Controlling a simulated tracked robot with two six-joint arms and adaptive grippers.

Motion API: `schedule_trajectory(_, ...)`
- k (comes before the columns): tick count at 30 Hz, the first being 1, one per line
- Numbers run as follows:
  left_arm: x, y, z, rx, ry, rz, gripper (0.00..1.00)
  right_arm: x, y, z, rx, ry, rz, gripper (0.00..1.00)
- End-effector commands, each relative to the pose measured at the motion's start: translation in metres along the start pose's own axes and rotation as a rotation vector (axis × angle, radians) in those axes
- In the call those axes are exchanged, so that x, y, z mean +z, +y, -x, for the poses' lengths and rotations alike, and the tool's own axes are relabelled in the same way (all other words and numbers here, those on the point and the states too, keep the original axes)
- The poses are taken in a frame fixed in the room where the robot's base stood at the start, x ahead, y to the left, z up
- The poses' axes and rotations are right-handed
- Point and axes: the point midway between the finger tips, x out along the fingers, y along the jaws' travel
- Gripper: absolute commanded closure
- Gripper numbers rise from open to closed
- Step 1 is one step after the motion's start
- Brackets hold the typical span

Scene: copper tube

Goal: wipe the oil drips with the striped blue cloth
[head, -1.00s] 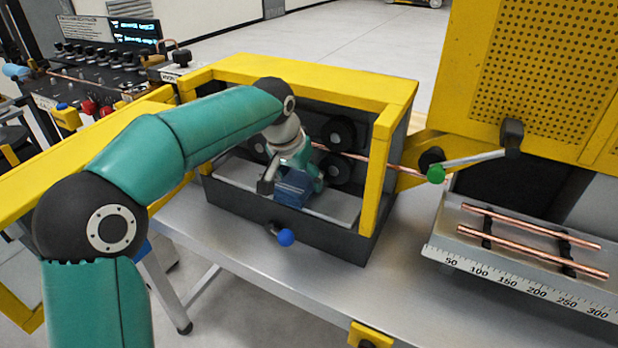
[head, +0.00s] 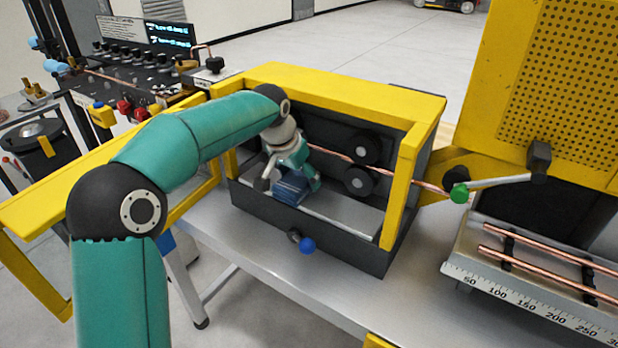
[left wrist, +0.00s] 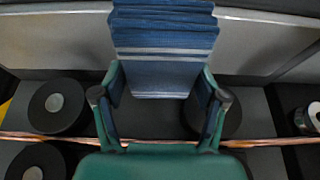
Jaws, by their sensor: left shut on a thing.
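The striped blue cloth (head: 291,189) is folded and held by my left gripper (head: 284,180) inside the yellow-framed roller box. In the left wrist view the cloth (left wrist: 162,45) shows blue with pale stripes, and the fingers of my left gripper (left wrist: 160,95) are shut on it from both sides. The cloth is at or just above the box's pale tray floor (head: 345,213); I cannot tell whether it touches. No oil drips can be made out; the cloth and arm hide part of the tray. My right gripper is not in view.
A copper tube (head: 395,178) runs through the box past black rollers (head: 362,149). The yellow frame (head: 345,88) and dark front wall (head: 335,238) with a blue knob (head: 307,246) enclose the tray. More copper tubes (head: 530,267) lie on the ruled rack at right.

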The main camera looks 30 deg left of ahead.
Motion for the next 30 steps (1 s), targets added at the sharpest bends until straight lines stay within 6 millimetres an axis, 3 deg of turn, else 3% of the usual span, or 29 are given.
schedule_trajectory(21,0.002,-0.046,-0.002,0.0,-0.005,0.001,0.56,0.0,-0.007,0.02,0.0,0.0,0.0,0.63)
schedule_trajectory(30,0.002,-0.048,-0.004,0.0,-0.006,0.0,0.56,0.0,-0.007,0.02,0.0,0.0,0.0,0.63)
